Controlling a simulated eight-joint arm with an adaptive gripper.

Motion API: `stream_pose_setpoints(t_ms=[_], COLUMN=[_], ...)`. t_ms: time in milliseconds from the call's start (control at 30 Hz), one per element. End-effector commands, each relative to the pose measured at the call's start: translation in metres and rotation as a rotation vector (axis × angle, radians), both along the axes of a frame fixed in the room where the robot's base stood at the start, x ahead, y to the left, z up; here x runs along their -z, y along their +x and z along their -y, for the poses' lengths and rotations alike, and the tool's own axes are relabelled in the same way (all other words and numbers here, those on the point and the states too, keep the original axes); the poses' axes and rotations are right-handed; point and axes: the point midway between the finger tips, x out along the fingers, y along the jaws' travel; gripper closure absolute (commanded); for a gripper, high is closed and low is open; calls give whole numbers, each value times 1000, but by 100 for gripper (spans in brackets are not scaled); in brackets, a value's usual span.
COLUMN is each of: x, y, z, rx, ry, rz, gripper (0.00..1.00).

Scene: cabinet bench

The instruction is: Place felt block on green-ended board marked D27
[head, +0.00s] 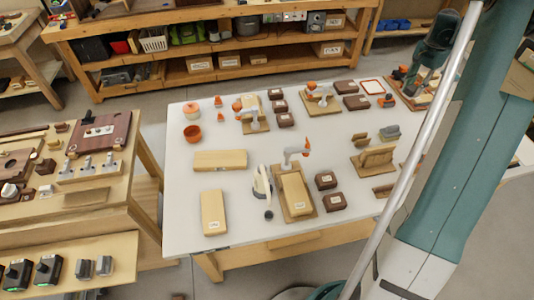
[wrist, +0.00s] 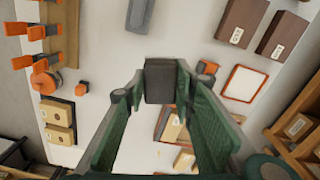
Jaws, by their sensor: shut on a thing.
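My gripper (wrist: 160,88) is shut on a dark grey block in the wrist view. This felt block (wrist: 160,80) sits between the two fingertips, above the white table. In the head view my gripper (head: 414,72) is at the upper right, over the table's far right corner; the block cannot be made out there. Several pale boards with small labels lie on the table, among them one at the front left (head: 213,213) and one in a clamp stand (head: 296,193). I cannot read D27 or see a green end on any board.
A red-rimmed white panel (head: 371,87) lies near my gripper; it also shows in the wrist view (wrist: 243,83). Dark brown labelled blocks (head: 326,181) and clamp stands with orange parts (head: 320,97) stand around the table. The white tabletop (head: 235,184) has clear patches at the left.

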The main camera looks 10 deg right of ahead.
Motion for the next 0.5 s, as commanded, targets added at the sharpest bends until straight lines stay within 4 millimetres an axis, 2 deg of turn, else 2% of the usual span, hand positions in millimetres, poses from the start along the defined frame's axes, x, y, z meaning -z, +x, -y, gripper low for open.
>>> stream_pose_setpoints(t_ms=[33,200,500], x=[-1,-2,-2], y=[9,33,66], z=[-17,-68,-158], rx=[-24,-98,-228], ry=[0,0,0], rz=[0,0,0], gripper=[86,86,86])
